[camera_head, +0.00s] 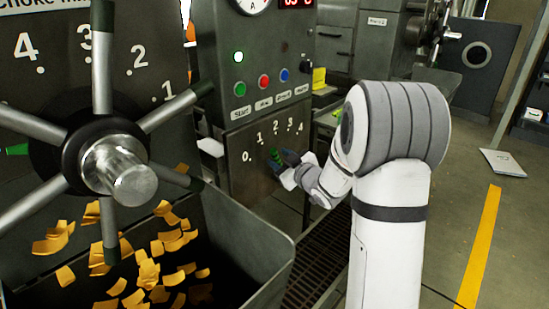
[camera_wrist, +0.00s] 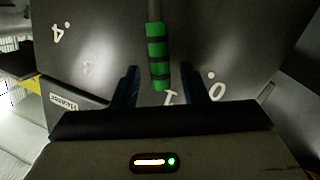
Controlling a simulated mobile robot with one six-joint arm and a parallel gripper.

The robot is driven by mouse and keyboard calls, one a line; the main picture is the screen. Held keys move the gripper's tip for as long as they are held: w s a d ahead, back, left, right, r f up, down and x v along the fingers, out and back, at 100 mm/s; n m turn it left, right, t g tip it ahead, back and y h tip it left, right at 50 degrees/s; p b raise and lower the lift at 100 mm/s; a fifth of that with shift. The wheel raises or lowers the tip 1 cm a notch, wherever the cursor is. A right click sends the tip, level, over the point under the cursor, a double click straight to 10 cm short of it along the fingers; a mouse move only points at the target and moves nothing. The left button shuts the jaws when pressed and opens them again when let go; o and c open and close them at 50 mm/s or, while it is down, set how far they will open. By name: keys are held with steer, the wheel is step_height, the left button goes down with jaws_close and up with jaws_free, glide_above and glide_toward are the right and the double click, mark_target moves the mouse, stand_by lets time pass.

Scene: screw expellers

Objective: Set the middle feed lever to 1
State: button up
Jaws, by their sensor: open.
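The feed lever's green-and-black grip (camera_wrist: 159,58) shows in the wrist view on a grey rod, between the two dark fingers of my gripper (camera_wrist: 160,72). The fingers are apart, with a visible gap on each side of the grip. The lever's tip lies beside the numeral 1 (camera_wrist: 170,97), which is partly hidden by my gripper; 0 (camera_wrist: 215,84) is to the right and 4 (camera_wrist: 60,32) to the left. In the head view my gripper (camera_head: 284,165) is at the lever's dial panel (camera_head: 240,175), covering much of the green grip (camera_head: 274,158).
A large spoked handwheel (camera_head: 112,165) stands at the left over a hopper (camera_head: 245,245) with orange pieces. Above the dial are a green, a red and a blue button (camera_head: 284,75). A yellow box (camera_head: 319,78) is beside the panel. Open floor lies at the right.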

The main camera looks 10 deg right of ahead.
steer(key=v, duration=0.5)
stand_by(0.4)
